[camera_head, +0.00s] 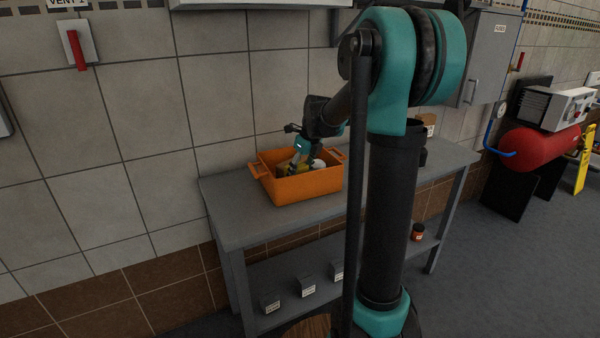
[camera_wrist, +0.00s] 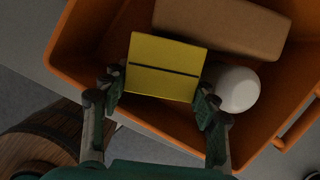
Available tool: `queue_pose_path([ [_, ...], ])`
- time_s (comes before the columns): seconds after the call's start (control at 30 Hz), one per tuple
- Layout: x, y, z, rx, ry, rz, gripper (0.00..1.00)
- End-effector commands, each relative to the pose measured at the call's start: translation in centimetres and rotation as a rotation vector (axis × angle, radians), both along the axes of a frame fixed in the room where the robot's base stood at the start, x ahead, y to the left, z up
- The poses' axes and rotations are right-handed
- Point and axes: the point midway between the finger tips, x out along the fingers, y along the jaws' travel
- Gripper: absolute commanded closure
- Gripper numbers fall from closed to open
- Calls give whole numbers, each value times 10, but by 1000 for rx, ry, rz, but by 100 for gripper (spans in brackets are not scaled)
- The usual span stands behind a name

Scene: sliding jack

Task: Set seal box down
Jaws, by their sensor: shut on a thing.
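My gripper (camera_head: 298,158) reaches down into an orange crate (camera_head: 312,188) on the grey bench. In the wrist view its two fingers (camera_wrist: 158,88) are shut on a yellow box (camera_wrist: 165,66) with a dark line across it, apparently the seal box. The yellow box (camera_head: 283,171) shows partly in the head view, inside the crate's outline. Whether its underside touches the crate floor is hidden. A white round thing (camera_wrist: 238,89) lies just right of the right finger, and a brown block (camera_wrist: 222,24) lies behind the yellow box.
The crate's near wall (camera_wrist: 120,112) is close to the fingers. The grey bench top (camera_head: 233,212) is bare left of the crate. Several small grey labelled boxes (camera_head: 306,287) stand on the lower shelf. A wooden barrel (camera_wrist: 42,142) stands below the bench's front.

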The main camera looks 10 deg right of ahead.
Motion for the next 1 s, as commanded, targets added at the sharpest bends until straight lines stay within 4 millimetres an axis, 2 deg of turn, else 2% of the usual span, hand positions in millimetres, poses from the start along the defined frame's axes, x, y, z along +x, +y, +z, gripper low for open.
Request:
queue_pose_path([
  [0.17,0,0,-2,0,0,0,79],
  [0.2,0,0,-2,0,0,0,38],
  [0.27,0,0,-2,0,0,0,32],
  [0.53,0,0,-2,0,0,0,32],
  [0.67,-1,-1,5,0,0,0,32],
  [0.77,-4,-3,18,0,0,-1,32],
  [1.0,-16,-12,65,0,0,0,32],
])
